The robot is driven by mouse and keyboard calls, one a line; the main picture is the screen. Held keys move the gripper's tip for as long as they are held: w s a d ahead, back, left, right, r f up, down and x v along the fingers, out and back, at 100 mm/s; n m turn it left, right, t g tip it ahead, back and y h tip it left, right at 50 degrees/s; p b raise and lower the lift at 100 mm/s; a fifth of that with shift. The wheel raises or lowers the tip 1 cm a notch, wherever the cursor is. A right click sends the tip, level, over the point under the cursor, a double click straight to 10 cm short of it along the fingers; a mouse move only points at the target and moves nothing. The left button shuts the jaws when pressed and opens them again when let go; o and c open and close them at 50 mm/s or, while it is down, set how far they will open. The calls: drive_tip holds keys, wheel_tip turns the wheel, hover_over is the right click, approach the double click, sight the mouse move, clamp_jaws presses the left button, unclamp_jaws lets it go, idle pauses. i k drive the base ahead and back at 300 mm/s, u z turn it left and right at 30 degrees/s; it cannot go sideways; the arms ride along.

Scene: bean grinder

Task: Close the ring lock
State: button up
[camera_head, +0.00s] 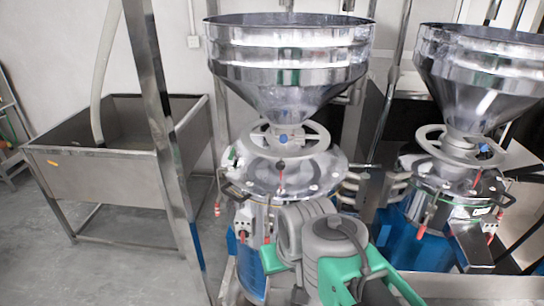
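The near grinder (290,170) stands upright at the middle, with a steel hopper (288,60) on top. A pale ring-shaped handwheel (316,138) surrounds its neck, with a blue knob (283,138) close by. Black handles and red-tipped levers (281,170) sit around its polished lid. I cannot tell which part is the ring lock, or whether it is open or closed. My grey and green arm rises from the bottom in front of the grinder and hides part of its lower body. I cannot make out my gripper's fingers.
A second similar grinder (460,180) stands close at the right. A steel sink (110,165) on legs is at the left. A slanted steel post (160,120) stands between sink and near grinder. Grey floor (110,275) is clear at lower left.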

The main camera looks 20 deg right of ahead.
sight(233, 148)
drive_tip(key=z, duration=0.5)
drive_tip(key=i, duration=0.25)
drive_tip(key=u, duration=2)
drive_tip(key=i, duration=0.5)
drive_tip(key=z, duration=0.05)
